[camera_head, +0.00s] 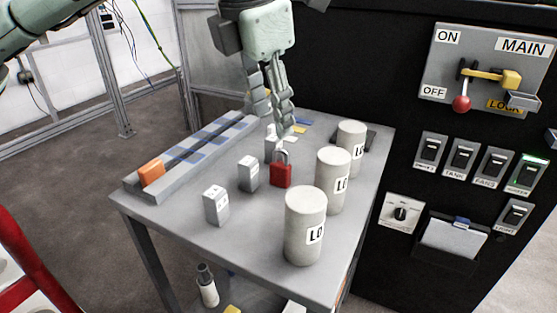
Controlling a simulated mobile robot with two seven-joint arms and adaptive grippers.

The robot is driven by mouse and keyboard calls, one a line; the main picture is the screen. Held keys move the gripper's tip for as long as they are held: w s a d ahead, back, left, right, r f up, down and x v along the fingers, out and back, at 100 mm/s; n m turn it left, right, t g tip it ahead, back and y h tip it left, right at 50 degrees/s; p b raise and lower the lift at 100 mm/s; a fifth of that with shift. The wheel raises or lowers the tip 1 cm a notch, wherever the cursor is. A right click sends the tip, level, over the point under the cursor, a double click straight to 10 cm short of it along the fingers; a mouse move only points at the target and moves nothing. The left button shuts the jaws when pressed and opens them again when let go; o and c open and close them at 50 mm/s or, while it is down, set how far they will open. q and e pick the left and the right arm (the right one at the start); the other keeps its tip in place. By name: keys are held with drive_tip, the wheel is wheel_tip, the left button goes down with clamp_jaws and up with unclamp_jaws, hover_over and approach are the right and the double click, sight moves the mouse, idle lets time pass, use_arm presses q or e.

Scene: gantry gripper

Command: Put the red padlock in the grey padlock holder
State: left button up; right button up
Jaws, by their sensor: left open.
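The red padlock (281,174) stands upright on the grey table, its shackle up, between the small grey blocks and the pale cylinders. My left gripper (274,116) points down above and slightly behind the padlock, with its fingers apart and nothing visibly between them. The fingertips are close to the shackle top; I cannot tell if they touch it. A long grey rack (190,160) with blue patches lies along the table's left edge; I cannot tell whether it is the padlock holder. My right gripper is not in view.
Pale cylinders (305,228) with labels line the table's right side. Grey blocks (216,206) stand left of the padlock. An orange block (151,173) sits at the rack's near end. A black cabinet with a MAIN switch panel (480,68) rises at right. The table's front left is clear.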

sight(279, 155)
use_arm(q)
drive_tip(key=w+f+m, duration=0.1)
drive_tip(key=f+m, duration=0.2)
drive_tip(key=m, duration=0.1)
drive_tip(key=w+f+m+g+y, duration=0.1)
drive_tip(key=f+m, duration=0.2)
drive_tip(key=m, duration=0.1)
drive_tip(key=w+d+f+m, duration=0.1)
drive_tip(key=f+m, duration=0.2)
drive_tip(key=m, duration=0.1)
drive_tip(key=shift+f+m+y+p, duration=0.3)
drive_tip(key=shift+m+p, duration=0.1)
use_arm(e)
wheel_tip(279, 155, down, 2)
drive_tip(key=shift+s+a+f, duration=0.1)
use_arm(q)
clamp_jaws()
